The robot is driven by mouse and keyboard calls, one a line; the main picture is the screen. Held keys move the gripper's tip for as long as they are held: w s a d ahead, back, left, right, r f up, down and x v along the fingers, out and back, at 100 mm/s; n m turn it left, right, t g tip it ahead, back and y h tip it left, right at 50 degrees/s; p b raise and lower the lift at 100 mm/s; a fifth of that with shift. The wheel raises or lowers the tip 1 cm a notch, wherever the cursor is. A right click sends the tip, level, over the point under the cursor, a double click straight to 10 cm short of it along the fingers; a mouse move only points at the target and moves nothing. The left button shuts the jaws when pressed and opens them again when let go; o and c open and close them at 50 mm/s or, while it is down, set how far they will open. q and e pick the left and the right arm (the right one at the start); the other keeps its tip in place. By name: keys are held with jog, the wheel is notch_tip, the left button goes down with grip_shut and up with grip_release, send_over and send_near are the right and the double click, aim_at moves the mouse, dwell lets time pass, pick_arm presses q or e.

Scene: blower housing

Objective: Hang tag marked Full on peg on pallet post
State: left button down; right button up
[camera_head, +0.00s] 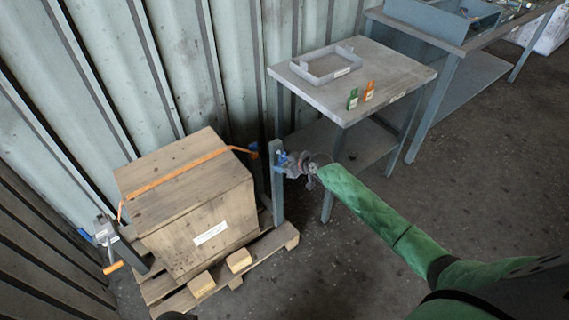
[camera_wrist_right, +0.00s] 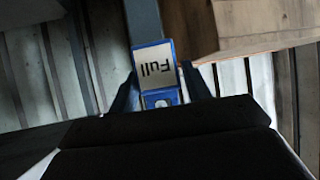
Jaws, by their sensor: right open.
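The blue-edged tag marked Full (camera_wrist_right: 155,66) lies against the grey pallet post (camera_head: 277,190) near its top. In the wrist view its lettering is upside down and its holed end is toward my gripper. The tag also shows as a small blue patch in the head view (camera_head: 281,158). My right gripper (camera_head: 286,161) is at the post top, its open fingers (camera_wrist_right: 160,92) on either side of the tag. The peg is hidden, so I cannot tell whether the tag hangs on it. My left gripper is not in view.
A wooden crate (camera_head: 182,190) with an orange strap stands on the pallet (camera_head: 285,237) left of the post. The small table (camera_head: 330,100) behind holds a grey tray (camera_head: 325,77), a green tag (camera_head: 352,99) and an orange tag (camera_head: 368,91).

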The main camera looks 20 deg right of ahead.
jog(key=shift+d+r, duration=0.3)
jog(key=shift+r, duration=0.15)
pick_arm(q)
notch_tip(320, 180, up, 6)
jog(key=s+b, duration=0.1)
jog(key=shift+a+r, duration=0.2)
pick_arm(e)
jog(key=v, duration=0.7)
jog(key=shift+s+f, duration=0.2)
jog(key=shift+f, duration=0.05)
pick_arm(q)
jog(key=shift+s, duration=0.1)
